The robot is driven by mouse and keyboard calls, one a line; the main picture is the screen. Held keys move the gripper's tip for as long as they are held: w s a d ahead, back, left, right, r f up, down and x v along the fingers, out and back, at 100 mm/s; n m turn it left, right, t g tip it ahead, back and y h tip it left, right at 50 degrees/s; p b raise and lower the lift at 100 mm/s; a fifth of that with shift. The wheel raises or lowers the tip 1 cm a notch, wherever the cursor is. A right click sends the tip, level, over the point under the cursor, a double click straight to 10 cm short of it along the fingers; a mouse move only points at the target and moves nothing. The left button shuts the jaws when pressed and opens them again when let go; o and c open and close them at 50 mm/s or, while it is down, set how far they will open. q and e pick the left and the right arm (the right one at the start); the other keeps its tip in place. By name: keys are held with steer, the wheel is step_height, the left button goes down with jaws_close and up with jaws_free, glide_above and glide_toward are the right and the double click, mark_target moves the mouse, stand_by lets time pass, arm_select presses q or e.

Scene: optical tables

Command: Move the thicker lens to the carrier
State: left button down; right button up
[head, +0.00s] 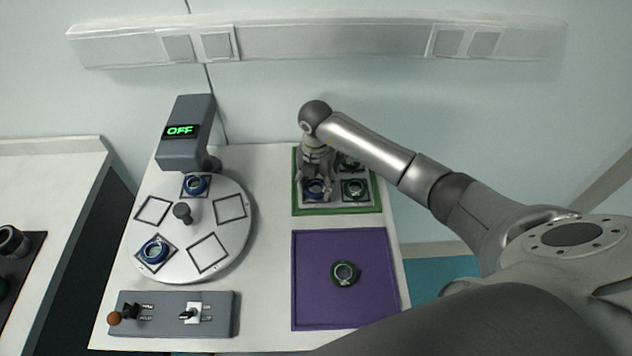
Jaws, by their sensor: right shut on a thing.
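My right gripper (315,183) reaches down over the green-edged tray (337,211) and is shut on a blue-ringed lens (317,190) at the tray's front left. The fingers partly hide this lens; I cannot tell whether it is lifted. A green-ringed lens (355,187) sits beside it, and another (350,163) lies behind, partly covered by my arm. The round grey carrier (183,258) holds blue-ringed lenses at its back (195,184) and front left (154,250). Its other marked squares are empty. Lens thickness cannot be judged. My left gripper is out of view.
A purple mat (312,307) in front of the tray bears a green-ringed lens (344,272). A grey device reading OFF (186,133) overhangs the carrier's back. A knob (182,211) stands at the carrier's centre. A switch panel (220,322) lies at the front left.

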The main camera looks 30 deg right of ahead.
steer(key=shift+f, duration=0.2)
steer(key=shift+f, duration=0.2)
steer(key=shift+s+a+f+b, duration=0.1)
steer(key=shift+s+f+b, duration=0.2)
steer(key=shift+f+b, duration=0.15)
steer(key=o, duration=0.7)
steer(key=shift+s, duration=0.1)
steer(key=o, duration=0.4)
steer(key=shift+w+f, duration=0.2)
steer(key=shift+c, duration=0.2)
steer(key=shift+r, duration=0.1)
